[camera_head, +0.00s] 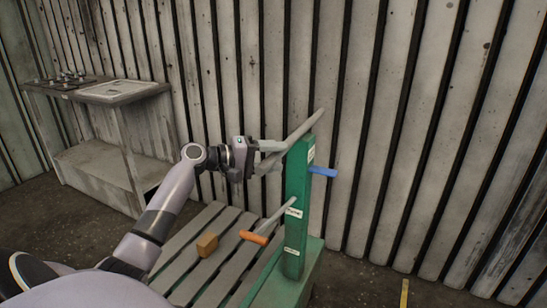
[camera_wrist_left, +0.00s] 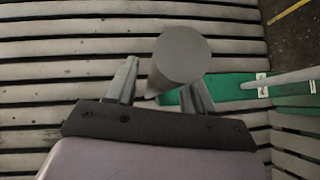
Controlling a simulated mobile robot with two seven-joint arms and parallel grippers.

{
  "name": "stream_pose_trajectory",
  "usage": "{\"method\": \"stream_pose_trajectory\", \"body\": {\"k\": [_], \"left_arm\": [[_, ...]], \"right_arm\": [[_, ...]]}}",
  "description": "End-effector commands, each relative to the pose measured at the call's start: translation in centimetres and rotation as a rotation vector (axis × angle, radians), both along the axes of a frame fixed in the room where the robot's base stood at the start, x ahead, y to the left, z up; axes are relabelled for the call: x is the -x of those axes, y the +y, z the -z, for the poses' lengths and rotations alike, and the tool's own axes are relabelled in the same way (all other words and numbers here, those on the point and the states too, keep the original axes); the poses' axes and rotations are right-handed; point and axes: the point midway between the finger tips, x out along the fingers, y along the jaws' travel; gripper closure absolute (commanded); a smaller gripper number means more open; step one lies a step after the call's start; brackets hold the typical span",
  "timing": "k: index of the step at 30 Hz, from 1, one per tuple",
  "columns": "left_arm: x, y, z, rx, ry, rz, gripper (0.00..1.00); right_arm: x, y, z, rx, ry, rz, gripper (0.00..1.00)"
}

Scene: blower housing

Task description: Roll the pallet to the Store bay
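A grey round bar (camera_head: 303,125) crosses the post's top. My left gripper (camera_head: 268,154) is at the bar's near-left part. In the left wrist view its fingers (camera_wrist_left: 158,85) are apart, with the bar's round end (camera_wrist_left: 180,54) between or just over them. A gap shows beside the left finger; I cannot tell whether the right one touches. My right gripper is out of view.
An orange-tipped lever (camera_head: 254,238) and a blue lever (camera_head: 323,172) stick out from the post. A workbench (camera_head: 100,95) stands left. A corrugated wall (camera_head: 400,130) runs behind. A yellow strip (camera_head: 404,293) marks the floor at right.

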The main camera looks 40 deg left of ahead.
Motion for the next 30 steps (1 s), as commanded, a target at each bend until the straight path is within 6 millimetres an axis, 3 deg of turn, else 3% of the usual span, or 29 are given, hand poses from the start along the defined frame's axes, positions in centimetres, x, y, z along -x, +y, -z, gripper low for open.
{"method": "stream_pose_trajectory", "body": {"k": [5, 18, 30], "left_arm": [[0.7, 0.5, 0.0, -0.001, 0.000, -0.002, 0.47], [5.8, 3.1, -0.8, 0.000, 0.001, 0.001, 0.47], [6.2, 3.4, -1.0, 0.000, 0.000, 0.001, 0.47]], "right_arm": [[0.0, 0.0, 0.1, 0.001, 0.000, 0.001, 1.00], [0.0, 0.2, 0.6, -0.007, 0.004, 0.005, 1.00], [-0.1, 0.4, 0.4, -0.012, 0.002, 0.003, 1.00]]}}
